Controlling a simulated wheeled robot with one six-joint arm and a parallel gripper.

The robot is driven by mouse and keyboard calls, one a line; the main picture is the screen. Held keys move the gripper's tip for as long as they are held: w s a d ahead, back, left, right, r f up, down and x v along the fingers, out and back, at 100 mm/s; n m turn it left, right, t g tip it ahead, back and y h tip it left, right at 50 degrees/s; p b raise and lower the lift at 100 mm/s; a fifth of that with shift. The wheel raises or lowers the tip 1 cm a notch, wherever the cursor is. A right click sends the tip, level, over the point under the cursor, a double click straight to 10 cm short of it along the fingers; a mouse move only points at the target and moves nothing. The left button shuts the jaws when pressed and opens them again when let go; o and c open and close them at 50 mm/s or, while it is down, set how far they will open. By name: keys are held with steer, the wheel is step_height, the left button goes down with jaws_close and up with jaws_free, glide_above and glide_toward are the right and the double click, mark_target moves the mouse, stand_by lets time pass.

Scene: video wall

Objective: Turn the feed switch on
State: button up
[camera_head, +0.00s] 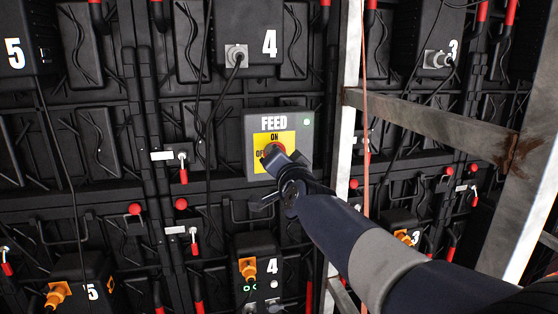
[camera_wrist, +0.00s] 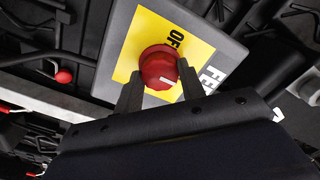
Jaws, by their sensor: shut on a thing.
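The feed switch is a grey box (camera_head: 251,160) marked FEED, with a yellow label (camera_head: 289,137) reading ON at the top and OFF at the left. Its round red knob (camera_wrist: 158,62) sits between the fingers of my gripper (camera_wrist: 159,78), which is shut on it. In the wrist view the knob's white mark points toward the FEED lettering side, not at OFF. In the head view my gripper (camera_head: 273,155) hides most of the knob and part of OFF. A small pale green light (camera_head: 306,122) shows at the box's upper right.
Black video wall panels with cables, red-tipped handles and numbered boxes surround the switch. A grey metal upright (camera_head: 347,60) with a crossbar (camera_head: 430,121) stands right of it, close to my arm. An orange cable (camera_head: 366,150) hangs beside the upright.

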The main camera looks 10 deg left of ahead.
steer(key=o, duration=1)
steer(key=shift+s, duration=0.1)
steer(key=v, duration=1)
steer(key=shift+s, duration=0.3)
steer(key=shift+w+d, duration=0.1)
steer(key=shift+d, duration=0.05)
steer(key=x, duration=1)
steer(key=shift+w+a, duration=0.2)
steer(key=shift+w, duration=0.15)
steer(key=shift+s, duration=0.1)
